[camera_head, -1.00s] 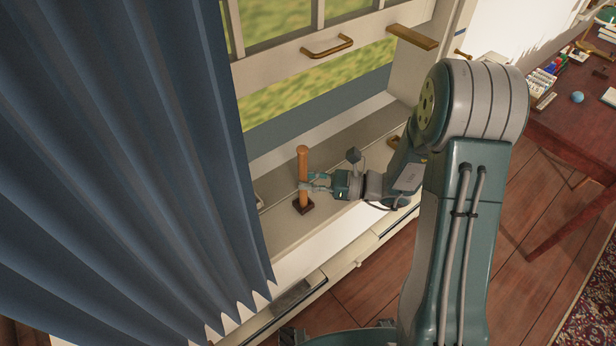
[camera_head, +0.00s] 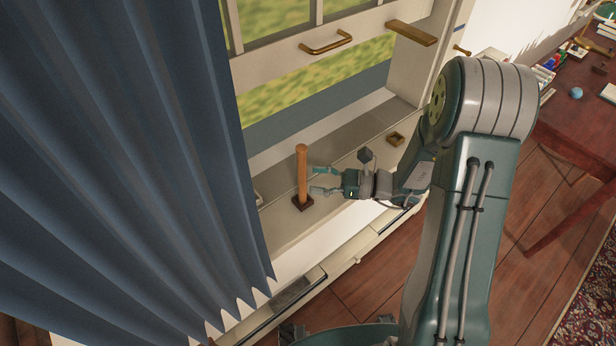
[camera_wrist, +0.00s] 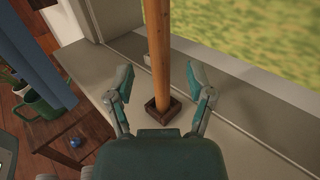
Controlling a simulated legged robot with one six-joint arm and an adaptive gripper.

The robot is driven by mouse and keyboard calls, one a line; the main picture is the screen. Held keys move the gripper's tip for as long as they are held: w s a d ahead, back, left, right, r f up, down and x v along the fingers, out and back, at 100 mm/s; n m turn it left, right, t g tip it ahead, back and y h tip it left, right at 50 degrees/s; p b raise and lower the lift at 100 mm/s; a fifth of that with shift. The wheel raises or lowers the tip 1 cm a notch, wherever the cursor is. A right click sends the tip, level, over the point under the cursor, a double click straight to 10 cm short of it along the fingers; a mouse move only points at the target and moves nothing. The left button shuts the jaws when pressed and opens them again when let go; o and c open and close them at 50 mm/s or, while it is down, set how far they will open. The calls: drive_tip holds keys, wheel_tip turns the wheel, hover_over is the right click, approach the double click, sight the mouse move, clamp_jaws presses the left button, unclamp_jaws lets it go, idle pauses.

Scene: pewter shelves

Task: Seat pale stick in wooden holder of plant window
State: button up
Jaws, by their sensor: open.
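The pale stick (camera_head: 302,172) stands upright on the window sill, its foot inside a small square wooden holder (camera_head: 303,205). In the wrist view the stick (camera_wrist: 161,50) rises from the holder (camera_wrist: 162,113), whose rim is around its lower end. My gripper (camera_head: 317,179) is open, to the right of the stick and apart from it in the head view. In the wrist view the fingers of my gripper (camera_wrist: 163,86) are spread, with the stick beyond and between them. The stick's very bottom is hidden inside the holder.
A second small square wooden holder (camera_head: 395,138) sits empty on the sill to the right. A blue curtain (camera_head: 120,180) hangs close on the left. The raised window sash has a brass handle (camera_head: 326,43). A wooden desk (camera_head: 575,130) stands at right.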

drive_tip(key=v, duration=0.9)
drive_tip(key=shift+d, duration=0.25)
drive_tip(key=s+a+r+n+g+h, duration=0.5)
drive_tip(key=s+r+n+g+h, duration=0.15)
drive_tip(key=s+n+h, duration=0.35)
drive_tip(key=s+d+r+n+t+h, duration=0.4)
drive_tip(key=s+r+n+t+h, duration=0.2)
drive_tip(key=r+n, duration=0.4)
drive_tip(key=shift+s+d+t+h, duration=0.15)
drive_tip(key=shift+d+t+h, duration=0.25)
drive_tip(key=shift+t+h, duration=0.6)
